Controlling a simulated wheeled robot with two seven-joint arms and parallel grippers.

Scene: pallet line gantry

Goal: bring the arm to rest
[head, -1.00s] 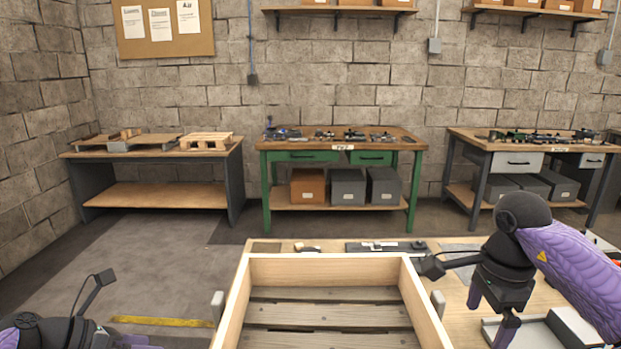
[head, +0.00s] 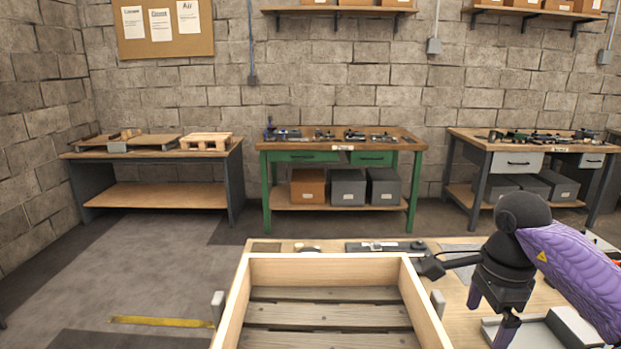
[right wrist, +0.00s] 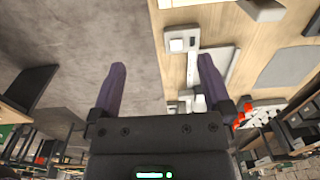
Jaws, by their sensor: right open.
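My right arm comes in from the right in the head view, and its purple sleeve and black wrist stand above the right part of the wooden workbench. My right gripper (head: 490,311) points down with its two purple fingers apart and nothing between them. In the right wrist view the same gripper (right wrist: 163,85) shows both fingers spread wide, with grey floor and the bench edge behind the gap. My left gripper and arm are not in the head view now.
A pale wooden crate (head: 323,265) with slatted boards inside sits at the front middle of the workbench (head: 455,305), between small grey posts. A grey tray (head: 535,331) lies below my right gripper. Other benches stand along the far wall.

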